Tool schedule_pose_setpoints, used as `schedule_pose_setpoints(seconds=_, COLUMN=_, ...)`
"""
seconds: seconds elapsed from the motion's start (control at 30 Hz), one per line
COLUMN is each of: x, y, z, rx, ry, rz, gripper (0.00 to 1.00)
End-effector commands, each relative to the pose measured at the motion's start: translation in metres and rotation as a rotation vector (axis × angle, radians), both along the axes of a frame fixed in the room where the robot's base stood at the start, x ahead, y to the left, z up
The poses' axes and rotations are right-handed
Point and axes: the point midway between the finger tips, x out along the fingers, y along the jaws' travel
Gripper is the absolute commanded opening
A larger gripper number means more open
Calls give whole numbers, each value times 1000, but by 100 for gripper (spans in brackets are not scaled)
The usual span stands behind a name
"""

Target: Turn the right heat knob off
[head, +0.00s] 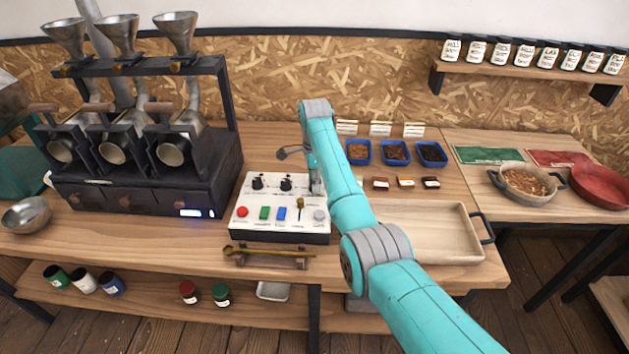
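The white control box (280,231) stands on the wooden bench in the middle of the head view. Two black knobs show on its top, a left one (258,183) and a middle one (286,184). My gripper (316,190) points down at the top right of the box, where a right knob would be in the row. The gripper and arm hide that spot, so I cannot see the knob or its pointer. The fingers are too small and overlapped to tell whether they are open or shut, or touch anything.
The box front also carries red (242,211), green (264,213) and blue (281,214) buttons and a small brass lever (300,209). The black roaster (150,200) stands close left. A wooden tray (440,256) lies right, behind my arm. A brass scoop (270,251) rests in front.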

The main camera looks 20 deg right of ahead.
Motion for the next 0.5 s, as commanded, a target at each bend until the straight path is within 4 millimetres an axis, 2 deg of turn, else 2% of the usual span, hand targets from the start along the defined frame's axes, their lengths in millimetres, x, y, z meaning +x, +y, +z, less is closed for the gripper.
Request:
schedule_pose_setpoints(seconds=0.03, x=0, y=0, z=0, rx=0, ry=0, rz=0, gripper=21)
schedule_pose_setpoints(seconds=0.1, x=0, y=0, z=0, rx=0, ry=0, rz=0, gripper=4)
schedule_pose_setpoints(seconds=0.13, x=0, y=0, z=0, rx=0, ry=0, rz=0, gripper=1)
schedule_pose_setpoints(seconds=0.5, x=0, y=0, z=0, rx=0, ry=1, rz=49, gripper=1)
